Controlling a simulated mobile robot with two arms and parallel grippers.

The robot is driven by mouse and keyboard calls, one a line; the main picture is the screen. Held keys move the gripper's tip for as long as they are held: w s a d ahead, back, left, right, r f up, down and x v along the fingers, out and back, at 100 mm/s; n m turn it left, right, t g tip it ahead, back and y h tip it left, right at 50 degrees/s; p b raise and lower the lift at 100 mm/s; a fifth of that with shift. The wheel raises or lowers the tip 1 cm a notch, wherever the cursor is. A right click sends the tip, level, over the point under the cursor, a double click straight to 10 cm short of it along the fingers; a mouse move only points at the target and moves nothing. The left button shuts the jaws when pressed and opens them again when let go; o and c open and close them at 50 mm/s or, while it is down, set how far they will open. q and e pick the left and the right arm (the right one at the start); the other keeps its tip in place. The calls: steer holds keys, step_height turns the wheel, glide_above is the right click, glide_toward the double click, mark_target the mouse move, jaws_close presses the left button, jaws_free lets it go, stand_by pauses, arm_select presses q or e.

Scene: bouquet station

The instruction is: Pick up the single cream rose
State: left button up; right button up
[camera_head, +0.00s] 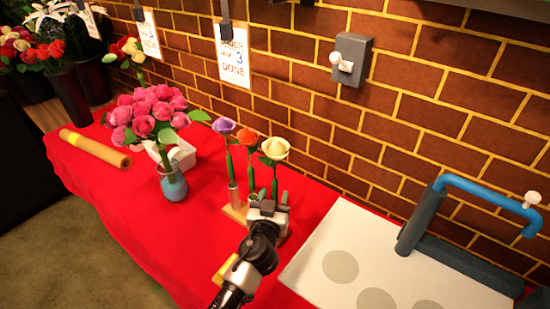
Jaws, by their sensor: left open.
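The cream rose (275,148) stands upright on a green stem in a small wooden stand (236,213). It is the rightmost of three single flowers, with an orange rose (248,137) and a purple rose (223,125) to its left. My left gripper (274,199) is open, low at the cream rose's stem and well below the bloom. It hides the lower stem and part of the stand. I cannot tell whether the stem is between the fingers. My right gripper is not in view.
A pale board (330,250) and blue-handled device (478,188) are right. The brick wall stands close behind.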

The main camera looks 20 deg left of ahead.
mark_target(274, 195)
arm_select(q)
steer(key=w, duration=0.3)
steer(key=shift+w+a, duration=0.2)
steer(key=shift+w, duration=0.05)
steer(key=c, duration=0.9)
